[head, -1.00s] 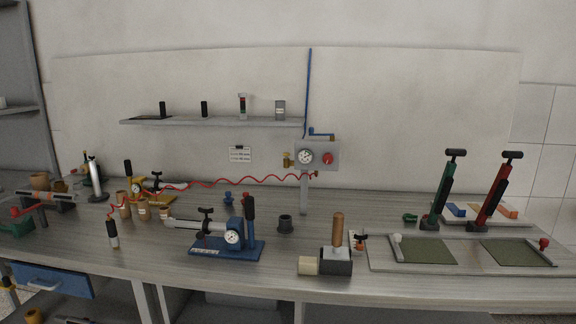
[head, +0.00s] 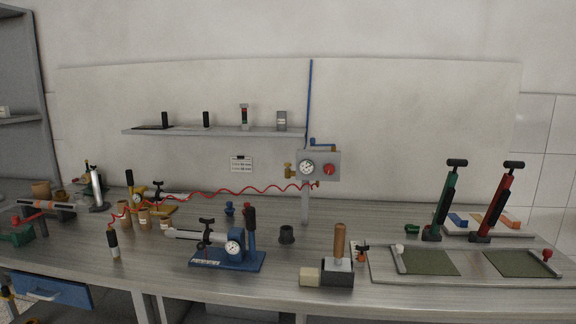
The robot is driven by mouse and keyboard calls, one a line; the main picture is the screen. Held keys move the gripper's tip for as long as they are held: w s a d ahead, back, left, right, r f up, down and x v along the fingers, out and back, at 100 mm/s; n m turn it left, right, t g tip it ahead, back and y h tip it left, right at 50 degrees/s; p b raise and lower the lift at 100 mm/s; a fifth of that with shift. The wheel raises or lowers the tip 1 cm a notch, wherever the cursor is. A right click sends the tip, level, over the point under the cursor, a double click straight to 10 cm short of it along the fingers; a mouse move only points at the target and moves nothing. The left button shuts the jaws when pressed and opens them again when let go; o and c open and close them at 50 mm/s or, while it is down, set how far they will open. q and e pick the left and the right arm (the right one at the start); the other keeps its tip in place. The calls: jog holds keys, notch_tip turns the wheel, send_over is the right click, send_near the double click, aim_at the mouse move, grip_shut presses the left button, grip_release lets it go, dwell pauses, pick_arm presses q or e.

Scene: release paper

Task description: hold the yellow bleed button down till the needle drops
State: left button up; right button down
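A grey panel (head: 320,154) on a post behind the bench carries a round white gauge (head: 307,167), a red knob (head: 329,169) and a brass-yellow fitting (head: 289,171) at its left. A blue pump (head: 250,258) with a gauge (head: 234,247) stands nearer, left of centre. I cannot tell which yellow part is the bleed button, and the needles are too small to read. Neither of my grippers is in view.
A red coiled hose (head: 232,190) crosses from the left to the panel. A wooden-handled block (head: 338,272) stands at front centre. Green (head: 444,205) and red (head: 496,205) hand pumps stand at right behind a tray with green pads (head: 430,262). A shelf (head: 215,131) hangs above.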

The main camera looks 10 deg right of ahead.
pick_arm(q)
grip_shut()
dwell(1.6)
